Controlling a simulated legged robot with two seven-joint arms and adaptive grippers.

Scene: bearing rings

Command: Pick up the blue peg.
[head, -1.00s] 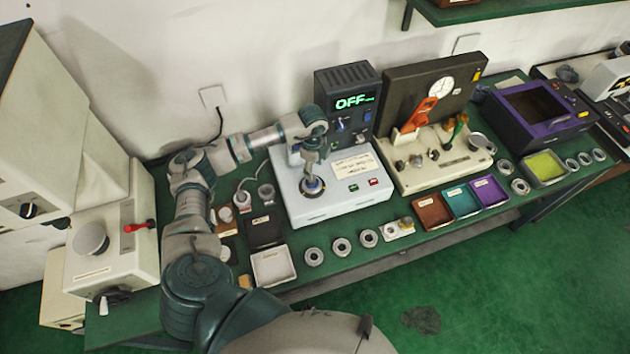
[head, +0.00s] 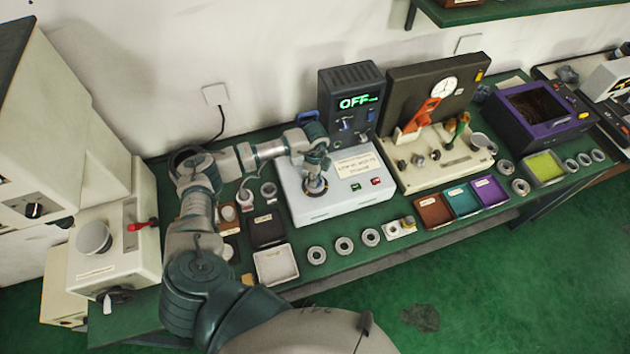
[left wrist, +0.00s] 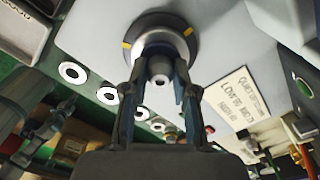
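No blue peg shows clearly in these views. In the head view my left gripper (head: 316,178) points down over the dark round seat on the pale machine (head: 345,203). In the left wrist view the gripper (left wrist: 158,65) has its two fingers apart, on either side of a grey cylinder (left wrist: 160,70). The cylinder stands in a silver collar in the middle of the dark disc (left wrist: 187,42) with yellow marks. Whether the fingertips touch the collar cannot be told. Small blue parts (head: 345,123) show on the dark display box (head: 350,85) reading OFF. My right gripper is not in view.
Several grey rings (head: 344,246) lie along the bench front. Brown (head: 433,211), teal and purple trays stand to the right. A dark tray and a white tray (head: 276,265) are at the left. The clock fixture (head: 445,165) stands right of the machine.

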